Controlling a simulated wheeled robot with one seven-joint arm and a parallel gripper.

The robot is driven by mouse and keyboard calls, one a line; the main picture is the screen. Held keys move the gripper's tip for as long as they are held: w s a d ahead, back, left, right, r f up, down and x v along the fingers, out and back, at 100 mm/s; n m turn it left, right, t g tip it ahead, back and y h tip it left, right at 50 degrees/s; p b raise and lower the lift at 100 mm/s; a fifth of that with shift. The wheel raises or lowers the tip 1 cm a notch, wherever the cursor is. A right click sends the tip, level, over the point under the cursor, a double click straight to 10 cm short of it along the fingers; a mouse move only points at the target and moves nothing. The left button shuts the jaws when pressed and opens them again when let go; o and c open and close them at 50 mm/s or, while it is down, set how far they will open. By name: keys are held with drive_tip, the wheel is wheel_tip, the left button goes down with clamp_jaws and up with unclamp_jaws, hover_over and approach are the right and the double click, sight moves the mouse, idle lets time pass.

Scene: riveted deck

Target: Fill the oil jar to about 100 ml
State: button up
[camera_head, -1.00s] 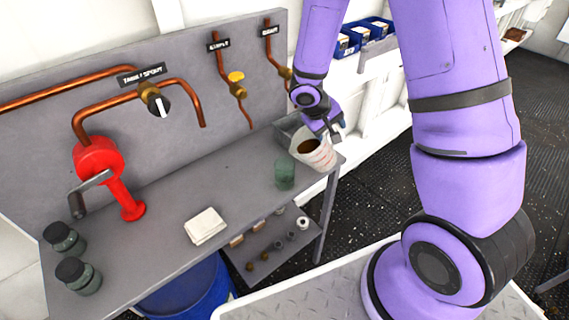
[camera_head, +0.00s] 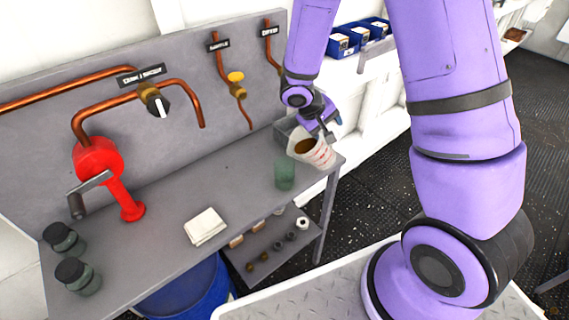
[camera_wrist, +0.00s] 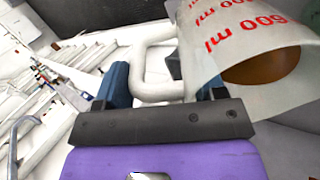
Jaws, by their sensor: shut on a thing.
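My gripper (camera_head: 322,122) is shut on the handle of a whitish measuring jug (camera_head: 321,155). In the wrist view the jug (camera_wrist: 235,22) has red "600 ml" marks, and its handle (camera_wrist: 155,75) lies between the fingers. The jug is tilted with its mouth to the left, and brown oil (camera_head: 304,147) shows inside. A green glass jar (camera_head: 284,175), without a visible lid, stands on the bench just left of and below the jug's mouth. I see no stream between them, and I cannot tell the jar's level.
Two dark-lidded jars (camera_head: 62,238) stand at the bench's left. A red hand pump (camera_head: 99,160), copper pipes with valves, and a folded white cloth (camera_head: 206,226) are nearby. A grey bin (camera_head: 287,130) sits behind the jug. A blue drum (camera_head: 190,292) stands below.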

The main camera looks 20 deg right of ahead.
drive_tip(key=shift+a+r+h, duration=0.9)
drive_tip(key=shift+r+h, duration=0.1)
drive_tip(key=shift+r, duration=0.05)
idle(1.5)
drive_tip(key=shift+s+a+h+b, duration=0.1)
drive_tip(key=shift+a+h+b, duration=0.5)
drive_tip(key=shift+b, duration=0.5)
idle(4.3)
